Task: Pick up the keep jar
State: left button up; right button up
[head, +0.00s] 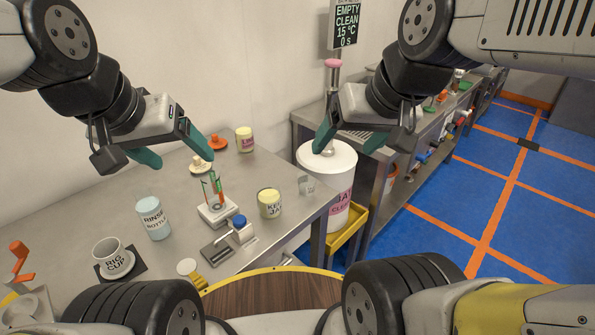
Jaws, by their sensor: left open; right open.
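The keep jar (270,204) is a small cream jar with a yellowish lid and dark lettering. It stands upright on the steel table (180,184), near its right part. My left gripper (174,152) has teal fingers spread apart and is empty, up and to the left of the jar in the picture. My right gripper (348,141) also has its teal fingers spread and empty, up and to the right of the jar. Neither gripper touches the jar.
A scale with a glass of coloured sticks (212,194) and a blue-topped device (239,228) stand left of the jar. The rinse bottle (153,218), rig cup (113,259) and pink-labelled jar (244,139) stand farther off.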

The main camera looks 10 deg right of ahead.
aim_at(269, 200)
jog(key=k+j+z, duration=0.2)
jog(key=k, duration=0.3)
jog(key=k+j+z, duration=0.2)
jog(key=k, duration=0.25)
jog(key=i+j+z, duration=0.15)
jog(key=z, duration=1)
jog(key=j, duration=0.4)
